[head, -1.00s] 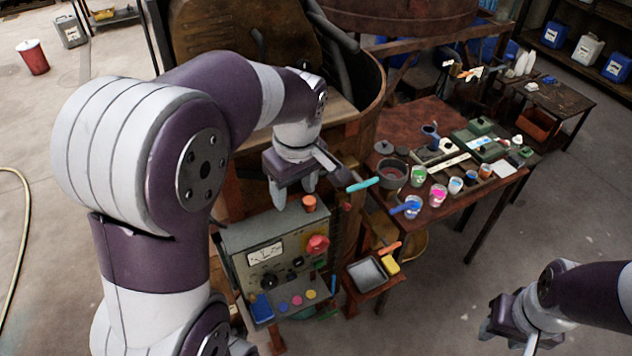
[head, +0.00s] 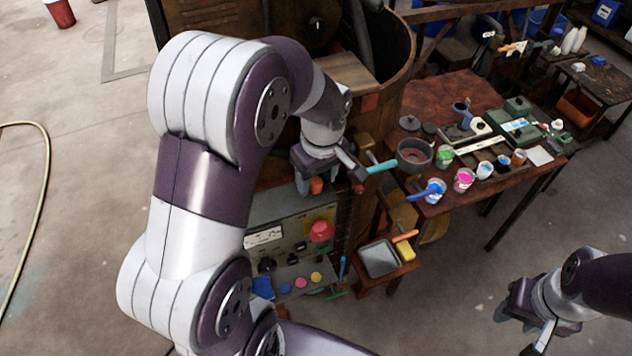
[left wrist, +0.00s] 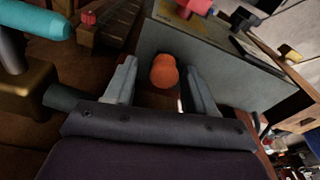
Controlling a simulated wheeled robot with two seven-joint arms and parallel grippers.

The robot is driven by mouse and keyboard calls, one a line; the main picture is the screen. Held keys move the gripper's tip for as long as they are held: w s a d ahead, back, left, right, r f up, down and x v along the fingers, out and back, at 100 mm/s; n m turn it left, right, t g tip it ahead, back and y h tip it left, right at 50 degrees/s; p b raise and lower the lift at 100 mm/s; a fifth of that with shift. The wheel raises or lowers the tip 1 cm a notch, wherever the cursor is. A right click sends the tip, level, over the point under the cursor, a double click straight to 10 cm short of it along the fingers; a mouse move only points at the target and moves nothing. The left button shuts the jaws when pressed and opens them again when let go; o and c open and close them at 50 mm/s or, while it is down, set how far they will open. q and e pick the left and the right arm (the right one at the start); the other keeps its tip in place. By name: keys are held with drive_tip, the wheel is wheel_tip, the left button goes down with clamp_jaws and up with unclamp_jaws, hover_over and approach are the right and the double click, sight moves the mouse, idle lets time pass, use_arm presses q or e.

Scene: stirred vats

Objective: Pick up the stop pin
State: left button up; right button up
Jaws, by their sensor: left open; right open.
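The stop pin appears to be the orange peg with a rounded head (head: 316,185) on top of the grey control box (head: 290,214). In the left wrist view the orange peg (left wrist: 163,71) stands between the two fingers of my left gripper (left wrist: 160,78), with a gap on each side. In the head view my left gripper (head: 310,181) is open, pointing down at the peg, and partly hides the box top. The peg's lower part is hidden. My right gripper (head: 522,320) is open and empty at the lower right, over the floor.
A turquoise-handled lever (head: 381,166) sticks out just right of my left gripper. A red button (head: 320,231) is on the box front. A grey tray (head: 380,259) stands lower right. A table with paint cups (head: 464,180) is at the right.

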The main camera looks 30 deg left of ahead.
use_arm(q)
drive_tip(key=shift+s+d, duration=0.3)
drive_tip(key=shift+s, duration=0.15)
drive_tip(key=shift+s+r, duration=0.1)
drive_tip(key=c, duration=0.4)
drive_tip(key=shift+w+a, duration=0.1)
drive_tip(key=shift+w, duration=0.15)
drive_tip(key=c, duration=0.7)
drive_tip(key=shift+o, duration=0.2)
